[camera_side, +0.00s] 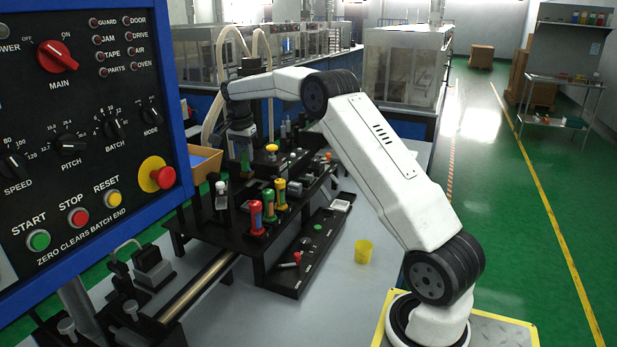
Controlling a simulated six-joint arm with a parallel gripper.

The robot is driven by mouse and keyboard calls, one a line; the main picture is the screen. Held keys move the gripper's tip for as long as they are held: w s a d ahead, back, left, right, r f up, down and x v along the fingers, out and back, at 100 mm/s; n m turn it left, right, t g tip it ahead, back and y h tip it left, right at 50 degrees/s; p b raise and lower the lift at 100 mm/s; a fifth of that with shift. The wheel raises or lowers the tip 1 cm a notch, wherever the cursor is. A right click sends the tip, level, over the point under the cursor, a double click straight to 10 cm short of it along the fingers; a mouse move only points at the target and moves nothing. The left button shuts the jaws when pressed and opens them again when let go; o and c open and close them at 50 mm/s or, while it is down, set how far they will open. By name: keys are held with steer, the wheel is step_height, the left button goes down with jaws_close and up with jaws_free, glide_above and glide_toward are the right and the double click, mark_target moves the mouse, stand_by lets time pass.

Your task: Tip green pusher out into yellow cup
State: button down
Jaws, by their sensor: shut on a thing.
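The yellow cup (363,251) stands upright on the grey table, right of the black tray and left of my arm's base. My gripper (245,162) points down over the back left of the black rack, far from the cup. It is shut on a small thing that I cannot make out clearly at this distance. I cannot tell which green part is the green pusher.
The black rack (232,192) holds several upright tools. A low black tray (283,281) with small parts lies in front of it. A control panel (90,120) fills the left side. The table (335,290) is clear around the cup.

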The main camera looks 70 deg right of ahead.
step_height(320, 180, up, 4)
steer(key=shift+r, duration=0.1)
steer(key=shift+s+d+r, duration=0.1)
steer(key=shift+s+r, duration=0.05)
steer(key=shift+r, duration=0.15)
steer(key=s+d+r, duration=0.1)
steer(key=s+d, duration=0.2)
steer(key=s, duration=0.6)
steer(key=s+d+r, duration=0.1)
steer(key=s+d, duration=0.3)
steer(key=s, duration=0.5)
steer(key=s+a+f, duration=0.2)
steer(key=s+a, duration=0.1)
steer(key=s, duration=1.3)
step_height(320, 180, down, 9)
steer(key=shift+w, duration=0.25)
steer(key=shift+a+f, duration=0.1)
steer(key=shift+a, duration=0.05)
